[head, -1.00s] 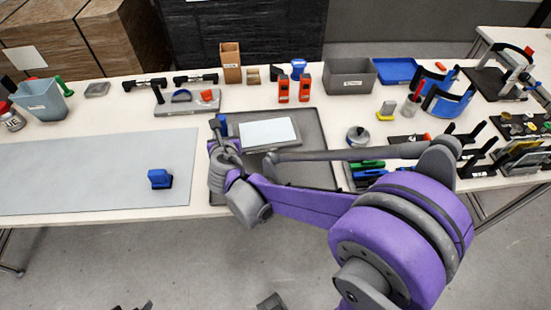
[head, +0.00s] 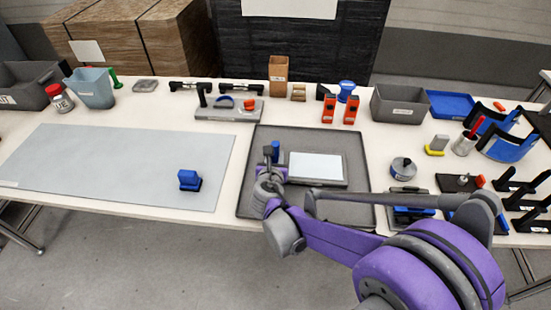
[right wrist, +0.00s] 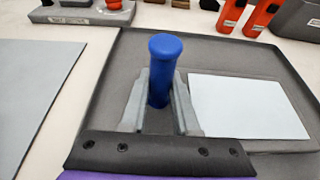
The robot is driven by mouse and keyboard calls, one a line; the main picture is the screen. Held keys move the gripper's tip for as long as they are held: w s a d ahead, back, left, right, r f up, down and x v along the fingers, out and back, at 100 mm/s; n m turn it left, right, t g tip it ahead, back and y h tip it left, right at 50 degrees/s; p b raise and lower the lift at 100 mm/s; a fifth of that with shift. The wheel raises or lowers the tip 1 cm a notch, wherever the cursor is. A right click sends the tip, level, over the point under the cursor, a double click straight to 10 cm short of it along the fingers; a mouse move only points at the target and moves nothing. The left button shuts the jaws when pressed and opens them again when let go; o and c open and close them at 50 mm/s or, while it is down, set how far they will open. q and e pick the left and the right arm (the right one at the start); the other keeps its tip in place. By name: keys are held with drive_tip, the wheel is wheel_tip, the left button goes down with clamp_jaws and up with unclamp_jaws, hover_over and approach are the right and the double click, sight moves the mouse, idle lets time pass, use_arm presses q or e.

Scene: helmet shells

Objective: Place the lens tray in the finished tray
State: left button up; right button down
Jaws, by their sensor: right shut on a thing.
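The lens tray, a flat grey piece with a pale blue-white top (head: 317,167), lies within the outline of the large dark grey finished tray (head: 355,150). It also shows in the right wrist view (right wrist: 245,107). A blue upright knob (right wrist: 165,75) stands at its left side. My right gripper (head: 272,160) is shut on this knob; in the right wrist view its two grey fingers (right wrist: 160,100) flank the knob. The lens tray looks level and low over the finished tray's floor; I cannot tell whether it touches. My left gripper is not in view.
A grey mat (head: 120,165) with a blue block (head: 189,180) lies to the left. Behind stand a grey fixture (head: 230,110), two orange-red tools (head: 339,110) and a grey bin (head: 398,104). A round grey container (head: 403,168) and black stands (head: 525,195) crowd the right.

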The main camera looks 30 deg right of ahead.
drive_tip(key=shift+f, duration=0.15)
drive_tip(key=shift+f, duration=0.15)
drive_tip(key=c, duration=0.7)
unclamp_jaws()
drive_tip(key=shift+o, duration=0.2)
drive_tip(key=shift+r, duration=0.25)
drive_tip(key=p+v, duration=0.1)
drive_tip(key=v, duration=1.1)
drive_tip(key=shift+p, duration=0.4)
drive_tip(key=shift+f, duration=0.1)
drive_tip(key=shift+s+d, duration=0.1)
